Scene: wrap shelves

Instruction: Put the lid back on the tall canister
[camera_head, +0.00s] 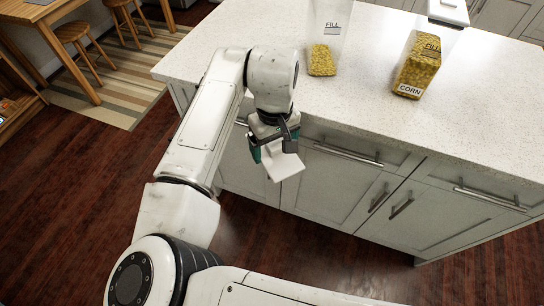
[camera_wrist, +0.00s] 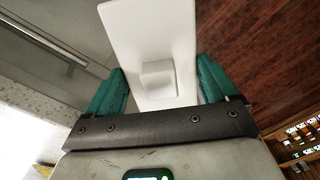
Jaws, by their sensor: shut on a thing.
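My gripper (camera_head: 270,150) hangs in front of the counter's front edge, lower than its top. It is shut on a white lid (camera_head: 285,167). In the wrist view the lid (camera_wrist: 150,38) is a flat white plate with a square knob between the green fingers of my gripper (camera_wrist: 160,80).
A second clear canister (camera_head: 420,62), labelled CORN, stands to the right with a white lid (camera_head: 448,12) at its top. The pale counter (camera_head: 290,22) is otherwise mostly clear. Cabinet doors with bar handles (camera_head: 348,155) lie close behind my gripper. Stools (camera_head: 78,38) stand at far left.

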